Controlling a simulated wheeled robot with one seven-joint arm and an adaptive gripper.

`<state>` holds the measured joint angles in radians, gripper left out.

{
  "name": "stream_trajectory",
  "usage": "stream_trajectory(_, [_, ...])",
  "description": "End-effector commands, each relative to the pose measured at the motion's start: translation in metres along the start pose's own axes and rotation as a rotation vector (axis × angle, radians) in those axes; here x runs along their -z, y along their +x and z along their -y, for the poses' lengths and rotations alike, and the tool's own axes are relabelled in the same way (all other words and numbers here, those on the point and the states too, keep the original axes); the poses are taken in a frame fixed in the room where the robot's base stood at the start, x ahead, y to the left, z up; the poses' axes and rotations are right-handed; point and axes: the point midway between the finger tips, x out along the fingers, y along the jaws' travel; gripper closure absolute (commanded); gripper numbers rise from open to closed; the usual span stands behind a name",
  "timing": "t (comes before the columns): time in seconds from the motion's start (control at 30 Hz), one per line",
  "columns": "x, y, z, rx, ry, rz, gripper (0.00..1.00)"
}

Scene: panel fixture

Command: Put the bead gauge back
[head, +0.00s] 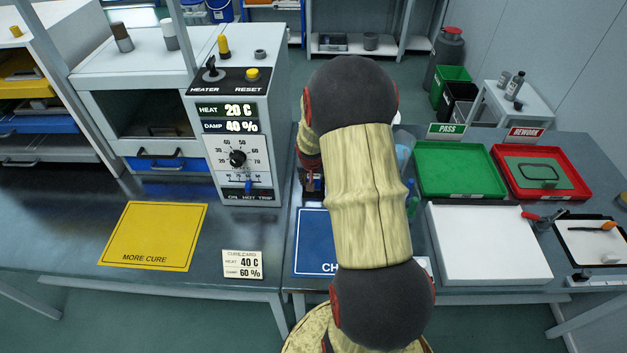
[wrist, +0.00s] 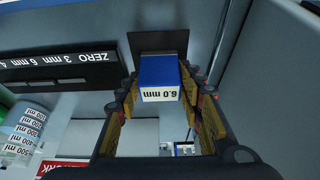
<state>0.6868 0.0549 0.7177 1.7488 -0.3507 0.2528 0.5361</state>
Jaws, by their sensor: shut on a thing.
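In the wrist view, my gripper (wrist: 158,88) is shut on a blue block (wrist: 158,67) with a white end reading "6.0 mm" upside down; this appears to be the bead gauge. One finger lies on each side of it. A dark flat plate (wrist: 158,38) shows just beyond the block; I cannot tell whether it belongs to the gauge or whether they touch. Left of it is a black strip (wrist: 60,70) lettered "ZERO 3 mm 6", also upside down. In the head view, my arm hides the gripper and the gauge.
The head view shows a yellow MORE CURE mat (head: 153,236), a heater panel (head: 236,135), a partly hidden blue mat (head: 315,243), a white board (head: 488,244), a green PASS tray (head: 458,171) and a red REWORK tray (head: 508,188). A graduated bottle (wrist: 28,125) stands left in the wrist view.

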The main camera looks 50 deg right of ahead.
Motion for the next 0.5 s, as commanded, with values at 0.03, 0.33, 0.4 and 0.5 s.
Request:
stream_trajectory(0.03, [0.0015, 0.0, 0.0003, 0.001, 0.001, -0.004, 0.93])
stream_trajectory(0.33, [0.0005, 0.002, 0.0002, 0.001, 0.001, -0.004, 0.93])
stream_trajectory(0.4, [-0.0001, 0.0023, 0.0, 0.0, 0.001, -0.002, 0.61])
stream_trajectory(0.5, [0.0001, 0.0018, 0.0001, 0.0, 0.0, -0.002, 0.55])
